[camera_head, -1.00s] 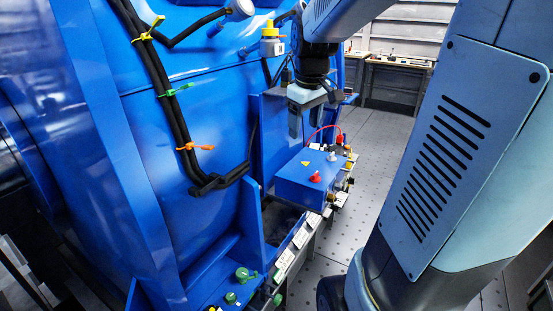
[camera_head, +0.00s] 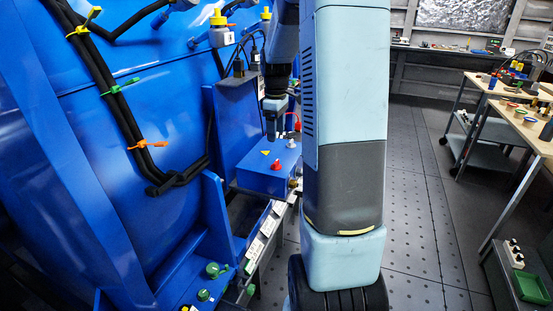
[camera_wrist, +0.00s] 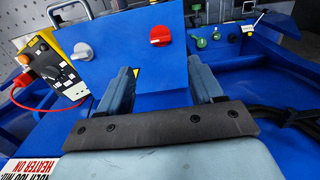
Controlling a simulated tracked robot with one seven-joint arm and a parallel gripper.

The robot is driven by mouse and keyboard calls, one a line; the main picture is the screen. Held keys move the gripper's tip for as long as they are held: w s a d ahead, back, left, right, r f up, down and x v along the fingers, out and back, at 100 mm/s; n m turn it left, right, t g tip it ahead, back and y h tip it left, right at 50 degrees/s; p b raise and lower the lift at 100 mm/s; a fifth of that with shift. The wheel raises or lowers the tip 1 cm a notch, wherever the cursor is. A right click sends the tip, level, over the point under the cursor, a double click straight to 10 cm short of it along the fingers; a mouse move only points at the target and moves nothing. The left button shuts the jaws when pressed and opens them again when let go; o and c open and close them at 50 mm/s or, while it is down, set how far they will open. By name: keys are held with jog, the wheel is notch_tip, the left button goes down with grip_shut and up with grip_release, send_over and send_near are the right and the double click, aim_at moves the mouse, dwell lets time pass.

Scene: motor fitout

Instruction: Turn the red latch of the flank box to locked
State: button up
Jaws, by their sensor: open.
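The flank box (camera_head: 262,182) is a blue box with a flat top beside the large blue hull. The red latch (camera_head: 276,164) sits on its top near the front. It also shows in the wrist view (camera_wrist: 160,36), its handle lying roughly across the picture. A white latch (camera_head: 291,144) sits farther back; in the wrist view it is left of the red one (camera_wrist: 82,51). My gripper (camera_head: 272,137) points down above the box top, apart from the latches. In the wrist view its fingers (camera_wrist: 161,80) are spread and empty, with the red latch beyond the gap.
A yellow control unit (camera_wrist: 62,72) with a red cable stands beside the box. Green knobs (camera_head: 214,270) line the near ledge. Black cables with coloured ties (camera_head: 125,120) run down the hull. Open floor (camera_head: 415,210) lies right, before workbenches (camera_head: 515,115).

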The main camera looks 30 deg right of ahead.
aim_at(276, 161)
notch_tip(276, 161, down, 11)
jog(key=shift+f, duration=0.1)
dwell(0.3)
jog(key=c, duration=1.1)
